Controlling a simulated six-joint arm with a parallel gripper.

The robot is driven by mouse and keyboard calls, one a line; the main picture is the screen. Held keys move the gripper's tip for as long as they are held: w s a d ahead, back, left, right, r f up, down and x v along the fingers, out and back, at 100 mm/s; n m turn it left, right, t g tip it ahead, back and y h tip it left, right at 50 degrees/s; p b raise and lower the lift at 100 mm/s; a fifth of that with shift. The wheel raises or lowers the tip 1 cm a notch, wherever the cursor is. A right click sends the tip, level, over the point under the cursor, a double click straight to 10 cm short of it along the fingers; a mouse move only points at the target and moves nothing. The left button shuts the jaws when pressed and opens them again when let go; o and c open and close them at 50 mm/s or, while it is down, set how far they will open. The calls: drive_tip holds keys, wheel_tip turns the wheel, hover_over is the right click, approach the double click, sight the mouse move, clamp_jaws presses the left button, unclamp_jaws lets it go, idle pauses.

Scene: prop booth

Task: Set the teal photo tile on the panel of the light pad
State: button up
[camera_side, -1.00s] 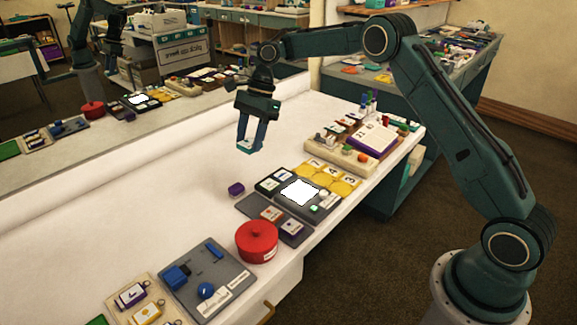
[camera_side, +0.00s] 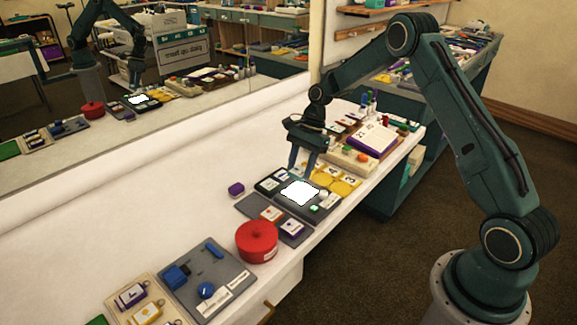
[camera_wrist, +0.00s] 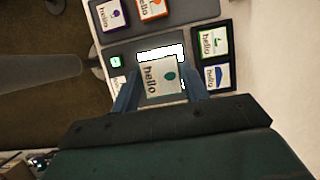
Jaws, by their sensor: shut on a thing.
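My gripper (camera_side: 301,173) is shut on the teal photo tile, just above the light pad (camera_side: 322,208). In the wrist view, the tile (camera_wrist: 160,77) is pale with "hello" and a teal mark, held flat between both fingers (camera_wrist: 158,88). The pad's bright white panel (camera_side: 299,194) is bare in the side view. In the wrist view, the panel (camera_wrist: 160,52) shows beyond the tile, which covers part of it. The tile is hard to make out in the side view, and I cannot tell the exact gap below it.
Two dark-framed tiles (camera_wrist: 212,58) lie beside the panel. A grey tray (camera_side: 296,238) with purple and orange tiles, a red round tin (camera_side: 257,241) and yellow numbered pieces (camera_side: 330,178) stand close by.

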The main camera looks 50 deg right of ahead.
sight(301, 191)
drive_tip(key=shift+s+d+f, duration=0.1)
drive_tip(key=shift+f, duration=0.15)
drive_tip(key=shift+f, duration=2.6)
drive_tip(key=o, duration=1.1)
drive_tip(key=shift+c, duration=0.2)
